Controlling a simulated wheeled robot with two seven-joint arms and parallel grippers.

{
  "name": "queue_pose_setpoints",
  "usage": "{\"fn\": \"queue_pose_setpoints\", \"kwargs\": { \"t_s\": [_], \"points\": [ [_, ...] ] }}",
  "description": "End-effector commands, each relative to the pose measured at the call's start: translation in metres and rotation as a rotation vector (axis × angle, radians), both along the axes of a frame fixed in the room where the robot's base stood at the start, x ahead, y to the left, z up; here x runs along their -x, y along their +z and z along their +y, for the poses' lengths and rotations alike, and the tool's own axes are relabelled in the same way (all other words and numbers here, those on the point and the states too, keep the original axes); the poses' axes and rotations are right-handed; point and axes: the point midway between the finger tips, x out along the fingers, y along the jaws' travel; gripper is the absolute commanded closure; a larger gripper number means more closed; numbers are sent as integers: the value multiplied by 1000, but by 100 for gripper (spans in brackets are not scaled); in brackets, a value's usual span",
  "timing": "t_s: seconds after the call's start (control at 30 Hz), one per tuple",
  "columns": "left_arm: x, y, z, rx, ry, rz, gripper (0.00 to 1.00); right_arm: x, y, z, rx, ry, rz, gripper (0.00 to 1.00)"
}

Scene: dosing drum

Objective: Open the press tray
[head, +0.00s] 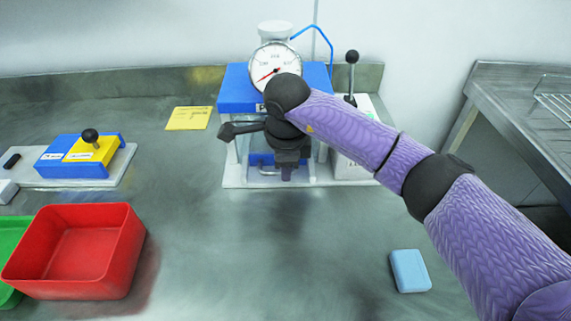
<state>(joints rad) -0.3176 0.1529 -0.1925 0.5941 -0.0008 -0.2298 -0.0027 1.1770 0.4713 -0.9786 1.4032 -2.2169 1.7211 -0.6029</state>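The press (240,92) stands at the back middle, with a blue top, a round dial gauge (275,66) and clear side panels on a white base. Low inside its front opening a blue part (262,159), perhaps the tray, shows partly. My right gripper (286,173) is in front of the press opening, pointing down, and hides much of it. I cannot tell whether its fingers are apart or whether they touch the tray. My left gripper is not in view.
A white box (354,165) with a black-knobbed lever (351,70) stands right of the press. A blue and yellow device (80,155), a red bin (75,255) and a green bin (12,240) are at left. A yellow note (188,118) and a light blue block (410,271) lie on the counter. Its front middle is clear.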

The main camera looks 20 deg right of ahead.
Motion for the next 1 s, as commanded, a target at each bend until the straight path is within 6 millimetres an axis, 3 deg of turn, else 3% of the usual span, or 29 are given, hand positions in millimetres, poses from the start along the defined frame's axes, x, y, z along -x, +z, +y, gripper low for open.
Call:
{"fn": "queue_pose_setpoints", "kwargs": {
  "t_s": [0.03, 0.1, 1.0],
  "points": [
    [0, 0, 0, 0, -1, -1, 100, 0, 0, 0, 0, 0, 0, 86],
    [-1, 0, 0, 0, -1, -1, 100, 0, 0, 0, 0, 0, 0, 100],
    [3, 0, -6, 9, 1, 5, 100, 0, 0, 0, -1, 0, 0, 100]
  ]
}}
